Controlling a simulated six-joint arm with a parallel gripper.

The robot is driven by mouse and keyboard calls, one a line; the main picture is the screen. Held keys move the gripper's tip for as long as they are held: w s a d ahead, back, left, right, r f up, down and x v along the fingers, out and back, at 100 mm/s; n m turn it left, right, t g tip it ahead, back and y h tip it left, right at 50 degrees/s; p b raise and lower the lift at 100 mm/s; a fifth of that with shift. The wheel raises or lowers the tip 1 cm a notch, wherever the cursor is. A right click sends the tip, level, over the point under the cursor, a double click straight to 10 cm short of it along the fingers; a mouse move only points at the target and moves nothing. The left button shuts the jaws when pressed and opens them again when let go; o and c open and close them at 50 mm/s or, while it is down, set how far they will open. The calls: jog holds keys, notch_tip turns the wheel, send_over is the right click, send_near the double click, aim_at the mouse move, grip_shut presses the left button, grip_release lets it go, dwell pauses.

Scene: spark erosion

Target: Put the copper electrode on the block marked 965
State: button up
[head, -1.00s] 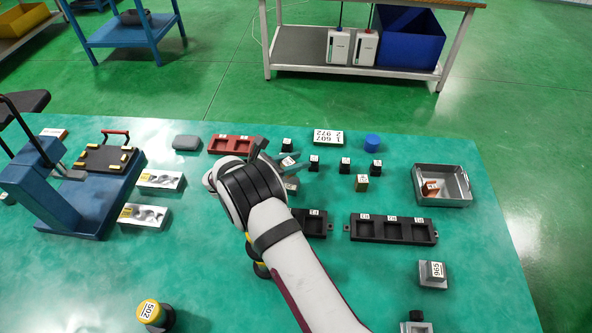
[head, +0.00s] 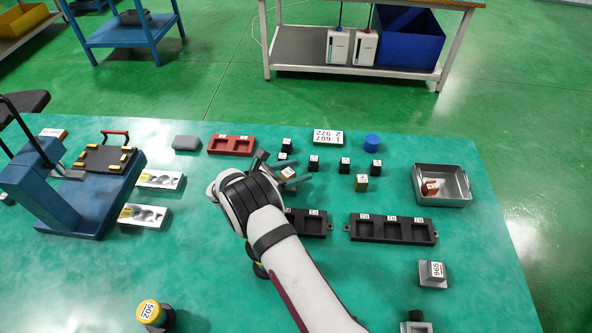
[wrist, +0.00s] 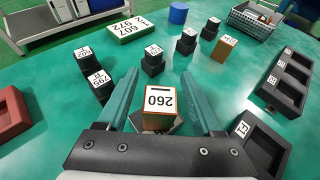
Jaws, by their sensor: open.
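A copper-coloured block labelled 260 (wrist: 160,106) stands between the fingers of my gripper (wrist: 162,100) in the wrist view. The fingers are open, one on each side; I cannot tell whether either touches it. In the head view, the 260 block (head: 288,174) is partly hidden by my gripper (head: 286,170). A grey part shows beneath the block in the wrist view. The block marked 965 (head: 435,270) is grey and sits at the right front, apart from my gripper. Another copper-coloured piece (head: 430,187) lies in the grey metal tray (head: 455,170).
Several small dark labelled blocks (head: 314,162) and a brass-coloured one (head: 361,183) stand close behind and right of my gripper. Black three-pocket holder (head: 391,229) lies to the right. Blue fixture (head: 75,205) stands left. Table between holder and 965 block is clear.

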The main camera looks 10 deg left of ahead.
jog(key=v, duration=1.2)
jog(key=s+d+r+m+g+y, duration=0.1)
jog(key=s+d+r+m+g, duration=0.25)
jog(key=d+m, duration=0.3)
jog(key=s+d+r+m+g+y, duration=0.1)
jog(key=s+d+r+m+g, duration=0.2)
jog(key=s+d+r+m, duration=0.3)
jog(key=s+d+r+m+g, duration=0.3)
jog(key=d+r+m, duration=0.1)
jog(key=d, duration=0.4)
jog(key=s+m+y, duration=0.9)
jog(key=s+m, duration=0.7)
jog(key=s, duration=0.3)
jog(key=shift+s+a+r, duration=0.35)
jog(key=shift+s+r, duration=0.05)
jog(key=shift+r, duration=0.05)
